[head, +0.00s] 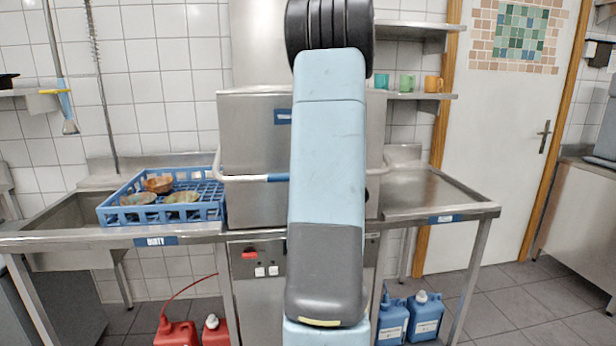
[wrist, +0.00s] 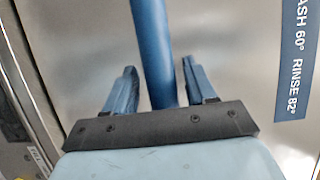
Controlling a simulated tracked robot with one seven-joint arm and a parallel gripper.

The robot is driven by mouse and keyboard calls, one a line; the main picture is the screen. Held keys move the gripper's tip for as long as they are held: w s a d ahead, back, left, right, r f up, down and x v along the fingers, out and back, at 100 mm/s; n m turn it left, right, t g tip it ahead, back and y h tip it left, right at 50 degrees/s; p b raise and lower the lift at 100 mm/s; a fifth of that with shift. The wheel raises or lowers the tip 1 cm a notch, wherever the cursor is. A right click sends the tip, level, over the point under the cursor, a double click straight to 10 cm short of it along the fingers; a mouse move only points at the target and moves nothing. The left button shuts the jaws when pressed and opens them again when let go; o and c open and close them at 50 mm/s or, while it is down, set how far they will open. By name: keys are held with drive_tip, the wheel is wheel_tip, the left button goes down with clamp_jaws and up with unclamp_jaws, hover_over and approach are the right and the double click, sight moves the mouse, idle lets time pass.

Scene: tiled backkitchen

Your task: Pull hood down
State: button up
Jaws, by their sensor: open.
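The steel hood (head: 250,115) of the dishwasher stands at the centre of the head view, partly hidden behind my arm. Its bar handle (head: 240,178) runs across the front and has a blue section. In the wrist view the blue handle (wrist: 150,30) runs from the top edge down between the two blue fingers of my gripper (wrist: 158,68). The fingers are open, with a visible gap on each side of the bar. The hood's steel face (wrist: 235,50) lies behind. My gripper is hidden by my arm in the head view.
A blue rack (head: 112,215) with several bowls stands on the left counter. The right counter (head: 430,190) is bare. Shelves with cups (head: 407,83) are at the back right. Red canisters (head: 176,332) and blue canisters (head: 424,315) stand on the floor below.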

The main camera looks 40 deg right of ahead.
drive_tip(key=v, duration=1.2)
drive_tip(key=shift+s, duration=0.3)
idle(0.3)
